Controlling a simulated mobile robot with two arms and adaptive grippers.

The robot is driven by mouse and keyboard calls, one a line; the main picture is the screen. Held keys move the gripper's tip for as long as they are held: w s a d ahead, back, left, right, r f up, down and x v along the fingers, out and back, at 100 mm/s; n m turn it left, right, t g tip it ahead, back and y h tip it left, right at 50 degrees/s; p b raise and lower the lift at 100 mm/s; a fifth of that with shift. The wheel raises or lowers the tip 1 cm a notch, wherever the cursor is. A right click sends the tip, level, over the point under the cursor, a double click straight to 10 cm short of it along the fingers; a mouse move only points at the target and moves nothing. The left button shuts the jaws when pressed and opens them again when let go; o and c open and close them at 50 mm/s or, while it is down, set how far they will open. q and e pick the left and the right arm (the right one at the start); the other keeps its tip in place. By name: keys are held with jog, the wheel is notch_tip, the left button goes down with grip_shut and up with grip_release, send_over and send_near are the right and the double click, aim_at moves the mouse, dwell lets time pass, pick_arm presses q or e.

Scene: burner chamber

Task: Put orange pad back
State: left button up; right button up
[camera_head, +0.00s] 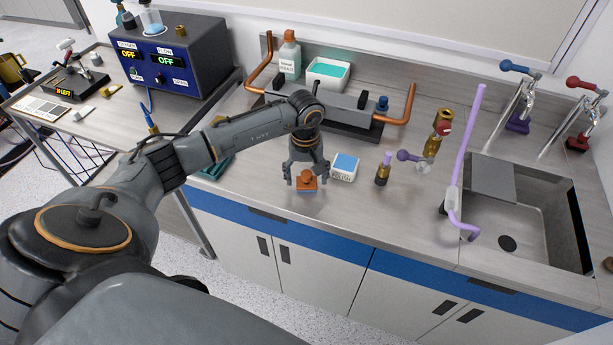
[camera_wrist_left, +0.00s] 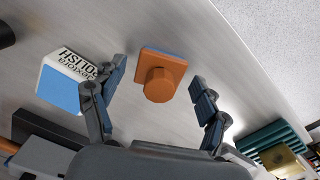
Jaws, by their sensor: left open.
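The orange pad (camera_head: 307,181) lies on the counter near its front edge, with a round orange knob on top and a blue layer beneath. In the left wrist view the orange pad (camera_wrist_left: 162,75) shows between and just beyond the open fingers, apart from both. My left gripper (camera_head: 306,182) points down over it, open; it also shows in the wrist view (camera_wrist_left: 158,100). A white polish box (camera_head: 344,167) with a blue top stands just right of the pad; in the wrist view the polish box (camera_wrist_left: 68,80) is beside one finger. My right gripper is not in view.
A copper pipe assembly (camera_head: 345,113) lies behind the gripper. A white tub (camera_head: 328,74) and a bottle (camera_head: 289,56) stand at the back. A small brass torch piece (camera_head: 383,170) and the sink (camera_head: 520,215) are to the right. The front counter strip right of the box is clear.

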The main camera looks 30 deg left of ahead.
aim_at(306, 174)
pick_arm(q)
notch_tip(306, 174, up, 11)
jog(key=b, duration=0.3)
jog(key=shift+a+f+b, duration=0.1)
jog(key=shift+b, duration=0.3)
jog(key=shift+r, duration=0.45)
